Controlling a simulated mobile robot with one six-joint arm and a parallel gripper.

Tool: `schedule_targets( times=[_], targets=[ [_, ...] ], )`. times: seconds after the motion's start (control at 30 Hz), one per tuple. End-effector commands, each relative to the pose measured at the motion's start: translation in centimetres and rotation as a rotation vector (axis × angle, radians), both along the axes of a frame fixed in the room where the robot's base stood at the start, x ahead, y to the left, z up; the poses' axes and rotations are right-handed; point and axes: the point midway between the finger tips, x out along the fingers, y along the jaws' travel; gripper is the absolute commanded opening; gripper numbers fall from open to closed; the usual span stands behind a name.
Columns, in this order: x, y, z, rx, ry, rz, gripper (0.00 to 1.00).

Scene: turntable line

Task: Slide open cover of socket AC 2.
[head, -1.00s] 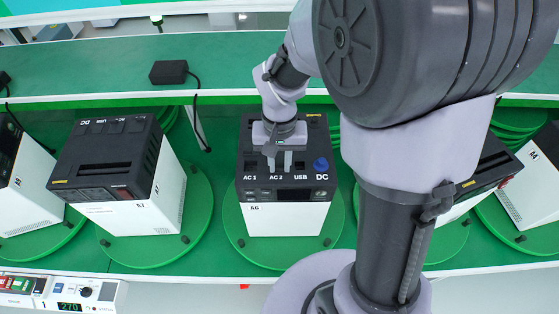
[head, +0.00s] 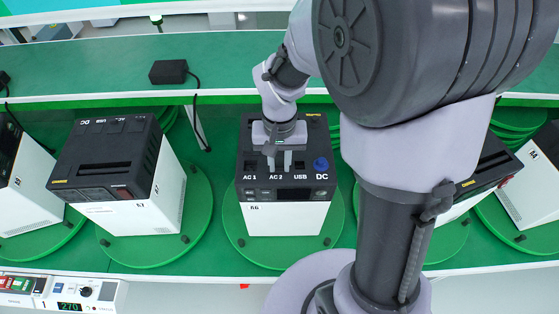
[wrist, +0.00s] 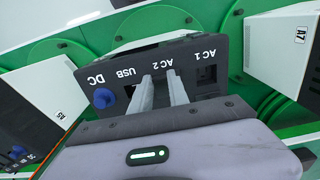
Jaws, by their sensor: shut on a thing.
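The power unit (head: 283,219) with a black top and white front stands on a green turntable disc in the middle of the head view. Its top carries the printed labels AC 1, AC 2, USB and DC. My gripper (head: 279,168) points down at the AC 2 place, its fingertips just behind that label. In the wrist view its two pale fingers (wrist: 161,85) meet the panel beside the AC 2 label (wrist: 173,76). The fingers are shut on the AC 2 cover, which they hide. I cannot tell how far the cover is open.
A blue DC cap (head: 321,164) sits right of my gripper. The dark AC 1 socket (wrist: 207,75) is close by. Another unit (head: 135,215) stands on the disc at left, and others stand further out. A black adapter (head: 169,72) with a cable lies on the shelf behind.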

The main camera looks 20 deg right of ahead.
Motion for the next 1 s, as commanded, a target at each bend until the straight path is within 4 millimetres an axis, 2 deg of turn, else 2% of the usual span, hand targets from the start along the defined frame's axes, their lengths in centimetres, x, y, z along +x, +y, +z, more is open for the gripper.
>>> schedule_targets(
  times=[0.47,0.53,0.8,1.0],
  targets=[
    [0.1,0.0,0.0,0.0,-0.001,0.0,0.0],
    [0.7,-0.2,0.0,0.0,0.0,-0.001,0.0],
    [5.0,-1.6,0.1,0.001,-0.001,-0.001,0.0],
    [5.6,-1.8,0.0,0.0,-0.003,0.0,0.0]
  ],
)
